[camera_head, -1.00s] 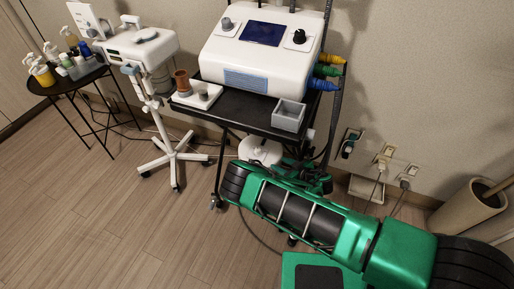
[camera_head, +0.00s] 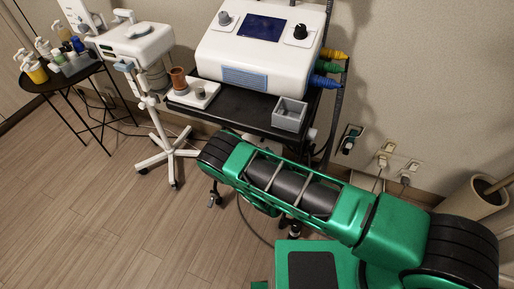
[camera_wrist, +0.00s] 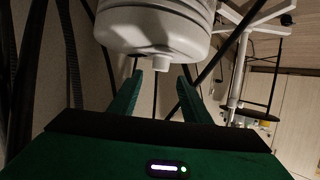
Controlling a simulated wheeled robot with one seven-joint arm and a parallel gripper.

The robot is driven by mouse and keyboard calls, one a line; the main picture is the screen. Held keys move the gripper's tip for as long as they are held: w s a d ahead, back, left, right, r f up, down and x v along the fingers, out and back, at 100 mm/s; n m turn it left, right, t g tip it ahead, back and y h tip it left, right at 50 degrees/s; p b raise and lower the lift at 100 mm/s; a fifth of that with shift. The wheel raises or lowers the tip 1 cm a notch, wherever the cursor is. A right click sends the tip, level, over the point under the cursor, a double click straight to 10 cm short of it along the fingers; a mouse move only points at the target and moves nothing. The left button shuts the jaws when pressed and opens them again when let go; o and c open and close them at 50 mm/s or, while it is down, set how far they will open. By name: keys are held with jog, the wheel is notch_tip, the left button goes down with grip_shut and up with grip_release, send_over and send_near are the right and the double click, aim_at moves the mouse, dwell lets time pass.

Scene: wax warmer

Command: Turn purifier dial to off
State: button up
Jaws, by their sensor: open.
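In the wrist view, a white rounded appliance (camera_wrist: 152,25), which looks like the purifier, fills the top centre. A small pale knob (camera_wrist: 160,64) sticks out from its face; I cannot read its setting. My gripper (camera_wrist: 160,80) is open, with one green finger on each side of the knob's line. The fingertips look just short of the knob, and nothing is between them. In the head view my own arm hides the gripper and most of the space under the cart.
A black cart (camera_head: 240,108) carries a white machine (camera_head: 262,62) with a screen and two dials, a grey open box (camera_head: 290,114) and a white tray (camera_head: 186,97). A white wheeled stand (camera_head: 163,140) is left of it. Cables and dark cart poles (camera_wrist: 72,55) are close by.

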jog(key=x, duration=0.7)
jog(key=shift+w+a+f, duration=0.1)
jog(key=shift+w+f, duration=0.05)
jog(key=shift+w, duration=0.05)
jog(key=c, duration=1)
jog(key=shift+c, duration=0.2)
